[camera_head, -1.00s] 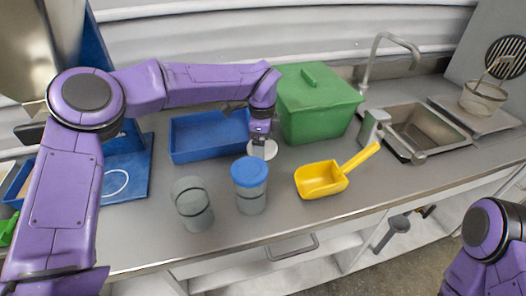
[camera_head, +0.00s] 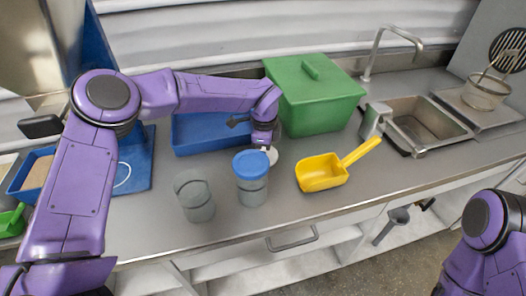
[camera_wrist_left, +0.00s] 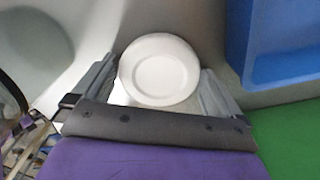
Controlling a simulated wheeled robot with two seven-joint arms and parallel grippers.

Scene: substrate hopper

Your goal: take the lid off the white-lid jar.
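The white-lid jar shows mainly as its round white lid (camera_head: 272,156), behind the blue-lid jar and partly covered by my left gripper (camera_head: 263,146). In the left wrist view the white lid (camera_wrist_left: 160,70) lies between the two spread grey fingers of my left gripper (camera_wrist_left: 158,76). Narrow gaps seem to show beside the lid, and I cannot tell whether either finger touches it. The jar's body is mostly hidden. Of my right arm only a purple link shows at the lower right; its gripper is out of view.
The blue-lid jar (camera_head: 251,180) stands just in front, with an open clear jar (camera_head: 194,198) to its left. A yellow scoop (camera_head: 322,172) lies to the right. A blue tray (camera_head: 197,134) and a green box (camera_head: 314,99) stand behind. A sink (camera_head: 426,127) is farther right.

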